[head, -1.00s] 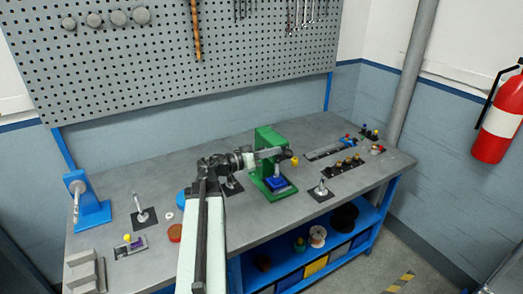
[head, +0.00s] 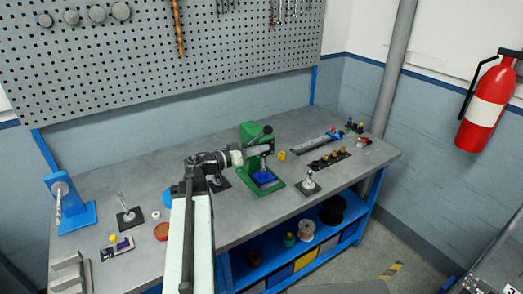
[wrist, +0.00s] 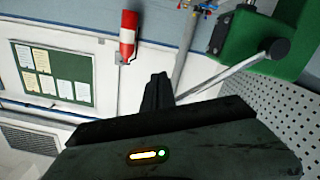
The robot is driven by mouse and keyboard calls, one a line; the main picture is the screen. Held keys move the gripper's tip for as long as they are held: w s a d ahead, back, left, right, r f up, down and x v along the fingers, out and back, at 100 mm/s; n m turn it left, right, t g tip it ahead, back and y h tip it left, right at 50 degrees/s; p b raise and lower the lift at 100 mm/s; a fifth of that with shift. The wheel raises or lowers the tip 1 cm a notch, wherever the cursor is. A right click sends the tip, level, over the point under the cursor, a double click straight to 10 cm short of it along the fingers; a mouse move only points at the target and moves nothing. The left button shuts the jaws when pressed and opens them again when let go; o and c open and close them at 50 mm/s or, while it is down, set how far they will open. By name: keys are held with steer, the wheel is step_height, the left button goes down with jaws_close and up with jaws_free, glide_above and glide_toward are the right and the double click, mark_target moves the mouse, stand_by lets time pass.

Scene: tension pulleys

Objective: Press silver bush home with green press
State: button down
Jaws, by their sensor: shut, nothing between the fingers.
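The green press (head: 250,133) stands on the bench with a blue block (head: 263,176) on its base. Its lever has a dark knob (head: 267,130), which also shows in the wrist view (wrist: 278,48) at the end of a silver rod. My gripper (head: 270,149) is in front of the press, below the knob. In the wrist view my gripper's fingers (wrist: 157,92) are together and empty, near the rod's lower end in the picture; I cannot tell whether they touch it. I cannot make out the silver bush clearly; the press ram area is partly hidden by my gripper.
A yellow piece (head: 282,155) is just right of the press. A dark stand with a silver post (head: 309,182) is in front right. A blue stand (head: 70,205) is at the far left. A rack of small parts (head: 328,160) lies to the right.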

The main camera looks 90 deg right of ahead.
stand_by(0.3)
steer(key=v, duration=0.7)
steer(key=shift+w+a, duration=0.2)
steer(key=shift+w, duration=0.1)
